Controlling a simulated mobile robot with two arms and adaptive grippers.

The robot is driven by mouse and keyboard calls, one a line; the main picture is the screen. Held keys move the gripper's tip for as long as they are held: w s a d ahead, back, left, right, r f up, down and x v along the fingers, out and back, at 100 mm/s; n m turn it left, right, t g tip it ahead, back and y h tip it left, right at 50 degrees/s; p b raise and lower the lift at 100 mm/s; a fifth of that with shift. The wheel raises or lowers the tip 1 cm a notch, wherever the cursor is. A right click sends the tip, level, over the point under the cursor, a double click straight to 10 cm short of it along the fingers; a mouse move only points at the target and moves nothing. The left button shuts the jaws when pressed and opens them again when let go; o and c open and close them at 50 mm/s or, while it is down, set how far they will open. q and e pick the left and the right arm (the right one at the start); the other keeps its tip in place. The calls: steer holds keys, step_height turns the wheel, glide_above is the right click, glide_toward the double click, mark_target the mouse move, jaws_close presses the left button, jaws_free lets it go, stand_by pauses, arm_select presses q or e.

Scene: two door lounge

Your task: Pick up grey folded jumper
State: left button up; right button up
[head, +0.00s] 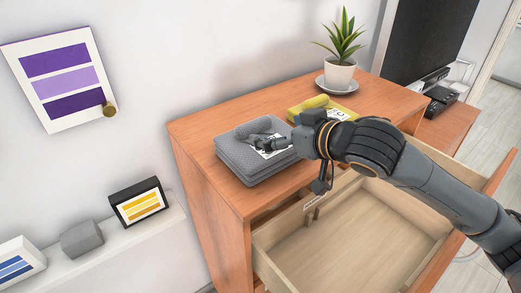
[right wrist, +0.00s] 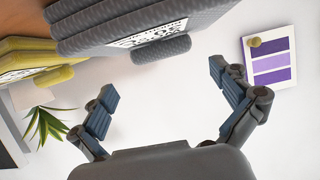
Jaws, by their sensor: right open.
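The grey folded jumper (head: 237,165) lies on top of the wooden dresser, near its left end. It has a rolled part on top and a black-and-white printed label. My right gripper (head: 268,143) is over the jumper and covers part of it and its label. In the right wrist view the jumper (right wrist: 190,22) is at the top, ahead of the fingers. The right gripper (right wrist: 163,92) is wide open there with nothing between its fingers. I cannot tell from these views whether a finger touches the jumper. My left gripper is not in view.
A yellow folded item (head: 318,103) lies right behind my right wrist. A potted plant (head: 340,75) stands on a saucer behind it. The dresser's drawer (head: 360,230) is pulled out and looks empty below my arm. A picture (head: 62,78) hangs on the left wall.

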mark_target(258, 126)
steer(key=b+x, duration=0.1)
steer(key=x, duration=0.2)
steer(key=shift+w+a+f, duration=0.15)
steer(key=shift+a+f, duration=0.05)
steer(key=b+x, duration=0.2)
steer(key=x, duration=0.1)
steer(key=shift+w+f, duration=0.1)
steer(key=shift+w, duration=0.05)
steer(key=shift+w+a, duration=0.3)
steer(key=shift+a, duration=0.05)
steer(key=shift+s+d, duration=0.1)
steer(key=shift+s, duration=0.05)
steer(key=shift+c, duration=0.4)
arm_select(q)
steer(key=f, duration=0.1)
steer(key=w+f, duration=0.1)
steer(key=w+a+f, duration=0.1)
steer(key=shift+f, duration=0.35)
arm_select(e)
steer(key=c, duration=1)
steer(key=shift+c, duration=0.2)
